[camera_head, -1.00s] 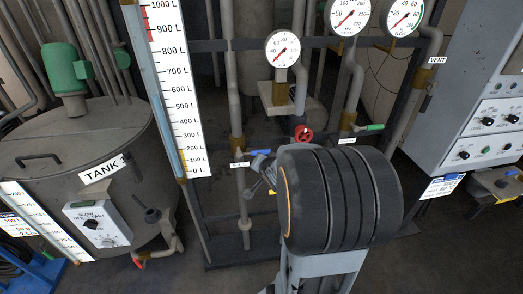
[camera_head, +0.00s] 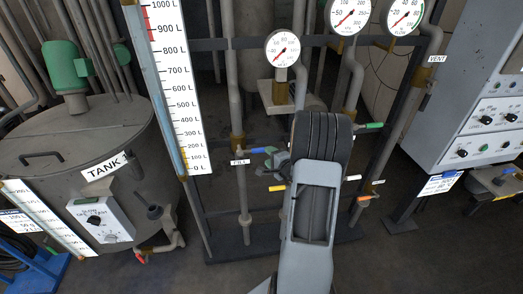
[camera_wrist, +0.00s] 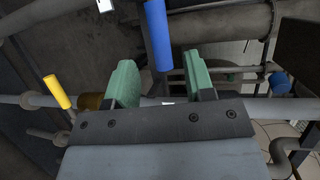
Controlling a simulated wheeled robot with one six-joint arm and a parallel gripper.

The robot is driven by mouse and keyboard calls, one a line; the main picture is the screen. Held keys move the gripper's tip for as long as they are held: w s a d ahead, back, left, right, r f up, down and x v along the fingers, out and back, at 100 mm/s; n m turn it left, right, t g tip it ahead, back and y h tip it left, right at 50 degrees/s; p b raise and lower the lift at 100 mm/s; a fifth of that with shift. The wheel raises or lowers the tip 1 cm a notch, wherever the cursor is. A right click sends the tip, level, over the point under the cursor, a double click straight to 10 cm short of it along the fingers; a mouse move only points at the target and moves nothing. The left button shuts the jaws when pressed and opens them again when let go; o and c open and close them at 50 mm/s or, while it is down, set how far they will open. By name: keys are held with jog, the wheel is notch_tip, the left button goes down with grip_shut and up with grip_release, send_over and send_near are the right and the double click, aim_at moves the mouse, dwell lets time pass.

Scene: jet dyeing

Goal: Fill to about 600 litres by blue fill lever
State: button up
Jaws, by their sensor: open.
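The blue fill lever (camera_head: 262,150) sticks out beside the FILL label (camera_head: 240,162) on a vertical pipe in the head view. In the wrist view the blue lever (camera_wrist: 158,35) points down from the top, its end just above the gap between my fingers. My gripper (camera_wrist: 160,82) is open, with green fingers on either side of that gap and nothing held. In the head view my gripper (camera_head: 279,160) is partly hidden by my arm, close to the lever's right. The litre scale (camera_head: 179,85) runs from 0 to 1000 L; I cannot tell the level in its tube.
A yellow lever (camera_head: 277,188) is below the blue one, also in the wrist view (camera_wrist: 57,91). A green lever (camera_head: 373,126) and orange handle (camera_head: 364,198) are to the right. Gauges (camera_head: 283,48) hang above. The tank (camera_head: 70,150) is left, the control cabinet (camera_head: 470,110) right.

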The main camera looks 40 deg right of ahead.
aim_at(261, 150)
jog(key=w, duration=0.4)
jog(key=w+f, duration=0.1)
jog(key=w, duration=0.1)
jog(key=shift+w+d, duration=0.1)
jog(key=shift+w, duration=0.15)
jog(key=shift+c, duration=0.4)
grip_shut()
jog(key=shift+d+p, duration=0.1)
jog(key=shift+p, duration=0.2)
